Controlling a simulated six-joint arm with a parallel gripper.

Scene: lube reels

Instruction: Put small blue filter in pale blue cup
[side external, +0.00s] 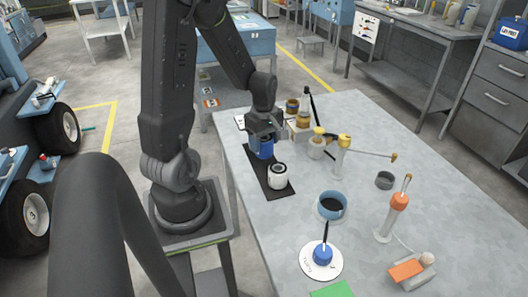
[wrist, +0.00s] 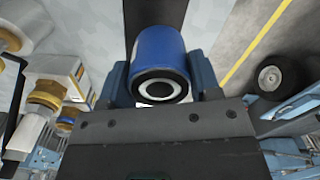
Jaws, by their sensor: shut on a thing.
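The small blue filter (side external: 264,149) is between the fingers of my gripper (side external: 263,136), over the far end of a black mat (side external: 270,181). In the wrist view the blue filter (wrist: 158,65) shows its black and white ringed end, with a finger of my gripper (wrist: 160,85) on each side of it. My gripper is shut on it. I cannot tell if the filter touches the mat. The pale blue cup (side external: 332,206) stands on the table nearer the camera and to the right, with a dark inside.
A white filter (side external: 278,176) stands on the mat close to my gripper. Yellow-capped bottles (side external: 317,146) and a yellow-headed tool stand to the right. A blue item on a white disc (side external: 322,257), an orange-topped dispenser (side external: 398,203) and a small grey cup (side external: 384,180) are around the pale blue cup.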

